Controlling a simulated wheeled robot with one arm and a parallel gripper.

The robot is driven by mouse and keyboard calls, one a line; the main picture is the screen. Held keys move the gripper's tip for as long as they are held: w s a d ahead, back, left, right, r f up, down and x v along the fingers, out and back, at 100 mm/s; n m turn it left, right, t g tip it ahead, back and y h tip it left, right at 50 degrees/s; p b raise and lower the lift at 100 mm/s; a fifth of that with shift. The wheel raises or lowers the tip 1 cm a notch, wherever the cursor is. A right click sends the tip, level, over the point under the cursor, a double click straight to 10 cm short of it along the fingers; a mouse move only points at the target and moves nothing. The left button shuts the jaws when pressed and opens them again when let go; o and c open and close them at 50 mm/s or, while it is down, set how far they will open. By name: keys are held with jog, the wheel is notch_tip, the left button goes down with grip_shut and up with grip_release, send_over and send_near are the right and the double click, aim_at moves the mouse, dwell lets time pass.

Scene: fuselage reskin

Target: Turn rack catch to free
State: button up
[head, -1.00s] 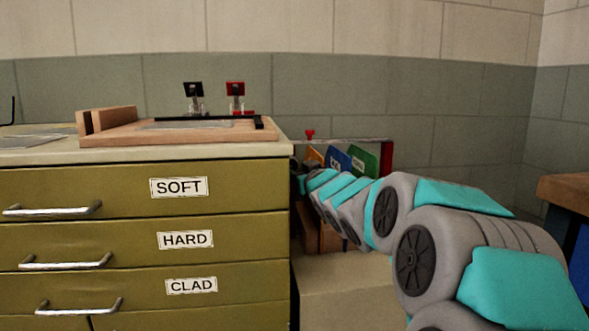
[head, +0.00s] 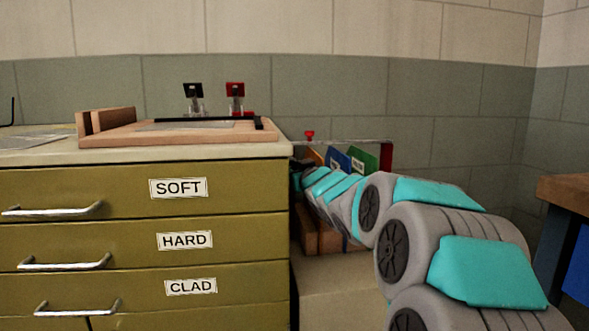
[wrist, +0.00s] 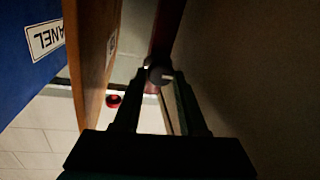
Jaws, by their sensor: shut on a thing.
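The rack stands right of the cabinet in the head view, with a grey top bar (head: 350,141), a dark red end post (head: 386,158) and a small red knob (head: 309,134) on top. Orange, blue (head: 339,160) and green (head: 363,160) boards stand in it. In the wrist view my gripper (wrist: 158,82) is shut on a small round grey piece (wrist: 158,73), which seems to be the rack catch, against a dark red post (wrist: 167,30). The catch's angle is too dark to tell. In the head view my gripper is hidden beyond my arm and the cabinet edge.
The olive drawer cabinet (head: 240,196) stands close left of my arm, with a wooden tray (head: 100,140) on top. An orange board (wrist: 92,55) and a blue board (wrist: 28,65) are close left of my gripper in the wrist view. A workbench (head: 565,188) stands at right.

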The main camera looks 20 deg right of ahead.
jog(key=shift+n+p, duration=0.4)
grip_shut()
jog(key=n+g+p, duration=0.1)
jog(key=n+p, duration=0.1)
jog(key=n, duration=0.1)
jog(key=shift+r+p, duration=0.1)
jog(key=shift+p, duration=0.25)
jog(key=n+h+p, duration=0.1)
jog(key=n+p, duration=0.1)
jog(key=n, duration=0.3)
jog(key=shift+a+n+g, duration=0.1)
jog(key=shift+n+g, duration=0.2)
jog(key=shift+g, duration=0.1)
jog(key=o, duration=0.8)
grip_release()
jog(key=shift+o, duration=0.2)
jog(key=shift+a, duration=0.1)
